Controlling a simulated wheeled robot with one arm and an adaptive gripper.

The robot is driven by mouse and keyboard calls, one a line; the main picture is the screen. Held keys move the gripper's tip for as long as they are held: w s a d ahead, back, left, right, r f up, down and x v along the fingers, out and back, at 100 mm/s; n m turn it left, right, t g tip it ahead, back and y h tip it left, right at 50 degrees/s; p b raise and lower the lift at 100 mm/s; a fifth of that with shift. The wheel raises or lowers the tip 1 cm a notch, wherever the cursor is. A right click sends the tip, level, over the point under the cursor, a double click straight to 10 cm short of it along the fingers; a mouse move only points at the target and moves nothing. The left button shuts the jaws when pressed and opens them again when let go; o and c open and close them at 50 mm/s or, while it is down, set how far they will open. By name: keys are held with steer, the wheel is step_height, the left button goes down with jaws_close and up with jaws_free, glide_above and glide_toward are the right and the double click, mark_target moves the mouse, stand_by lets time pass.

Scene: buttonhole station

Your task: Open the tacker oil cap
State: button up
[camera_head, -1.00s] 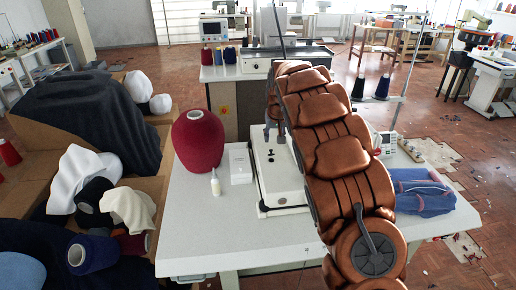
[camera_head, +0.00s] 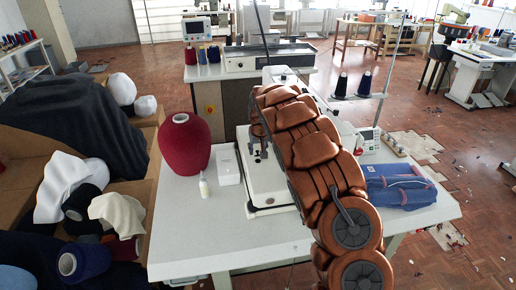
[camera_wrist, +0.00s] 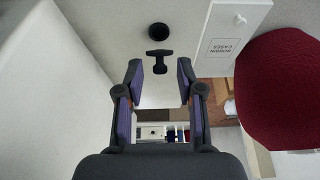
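The white tacker (camera_head: 270,190) stands on the table, largely hidden behind my arm in the head view. In the wrist view, its pale surface carries a black T-shaped piece (camera_wrist: 159,53), which looks like the oil cap's handle, and a round black piece (camera_wrist: 159,32) beyond it. I cannot tell for certain which is the cap. My gripper (camera_wrist: 158,70) is open and empty, with the T-shaped piece in line with the gap between its fingertips. No contact shows. In the head view my gripper (camera_head: 257,149) is over the tacker's left part.
A red thread cone (camera_head: 184,143), a white bobbin-case box (camera_head: 227,164) and a small white bottle (camera_head: 204,185) stand left of the tacker. Folded blue denim (camera_head: 398,188) lies to the right. The front of the table (camera_head: 225,245) is clear.

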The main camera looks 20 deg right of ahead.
jaws_close()
